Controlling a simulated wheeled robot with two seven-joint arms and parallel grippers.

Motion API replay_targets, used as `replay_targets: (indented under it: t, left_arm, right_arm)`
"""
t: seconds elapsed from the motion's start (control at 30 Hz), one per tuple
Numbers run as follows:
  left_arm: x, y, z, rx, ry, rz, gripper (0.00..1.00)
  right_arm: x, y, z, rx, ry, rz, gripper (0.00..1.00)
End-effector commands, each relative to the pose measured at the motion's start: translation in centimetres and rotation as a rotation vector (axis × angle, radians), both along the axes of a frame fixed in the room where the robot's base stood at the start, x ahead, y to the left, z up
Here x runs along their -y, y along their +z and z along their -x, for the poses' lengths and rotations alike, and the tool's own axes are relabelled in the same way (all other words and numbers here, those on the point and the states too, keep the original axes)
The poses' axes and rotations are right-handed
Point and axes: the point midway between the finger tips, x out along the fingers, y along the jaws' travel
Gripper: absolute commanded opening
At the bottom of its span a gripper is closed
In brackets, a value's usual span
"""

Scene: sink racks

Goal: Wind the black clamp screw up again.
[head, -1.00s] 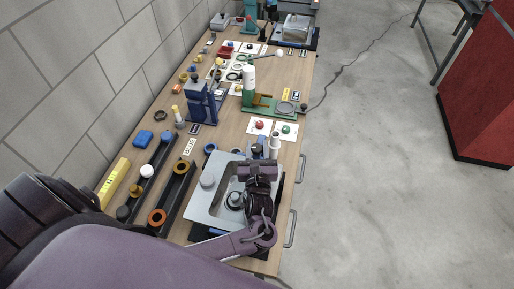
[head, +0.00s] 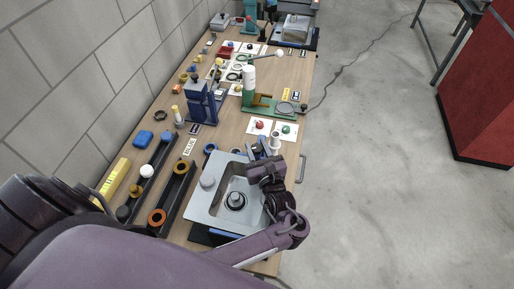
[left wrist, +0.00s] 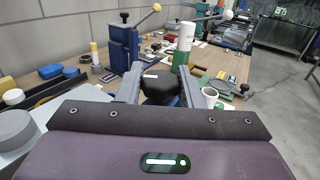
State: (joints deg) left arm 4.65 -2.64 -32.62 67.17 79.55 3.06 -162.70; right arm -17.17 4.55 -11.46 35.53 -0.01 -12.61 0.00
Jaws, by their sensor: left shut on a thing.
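The black clamp screw's knob (left wrist: 160,87) sits between the two fingers of my left gripper (left wrist: 160,92) in the left wrist view. The fingers close on it from both sides, and its lower part is hidden behind my gripper body. In the head view my left gripper (head: 261,156) is over the far right corner of the grey sink plate (head: 203,204). There the knob is hidden by my gripper and cannot be made out. My right gripper is not in view.
A round black part (head: 235,201) sits in the sink basin. Black racks (head: 178,190) with coloured rings lie left of it. A blue press (head: 201,101) and a green stand (head: 262,105) are farther back. A white cup (left wrist: 210,97) stands right of the knob. Open floor lies right of the table.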

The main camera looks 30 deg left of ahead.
Motion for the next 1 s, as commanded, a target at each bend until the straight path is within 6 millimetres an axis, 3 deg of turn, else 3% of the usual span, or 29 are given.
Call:
replay_targets:
  t: [0.07,0.1,0.23,0.57,1.0]
  left_arm:
    - [0.1,-0.5,0.2,-0.012,-0.001,0.004,0.11]
    - [0.1,-0.5,0.2,-0.012,-0.002,0.004,0.37]
    - [0.0,-0.4,0.2,-0.008,-0.001,0.003,0.54]
    - [0.3,-0.3,0.3,-0.003,-0.002,0.002,0.55]
    - [5.0,-0.5,4.9,-0.008,-0.002,0.005,0.55]
  right_arm:
    - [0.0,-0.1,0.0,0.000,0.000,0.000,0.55]
    - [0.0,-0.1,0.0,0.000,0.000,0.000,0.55]
    - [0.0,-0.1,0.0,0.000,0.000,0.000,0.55]
    - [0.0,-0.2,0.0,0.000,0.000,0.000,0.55]
    - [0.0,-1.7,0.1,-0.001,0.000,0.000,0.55]
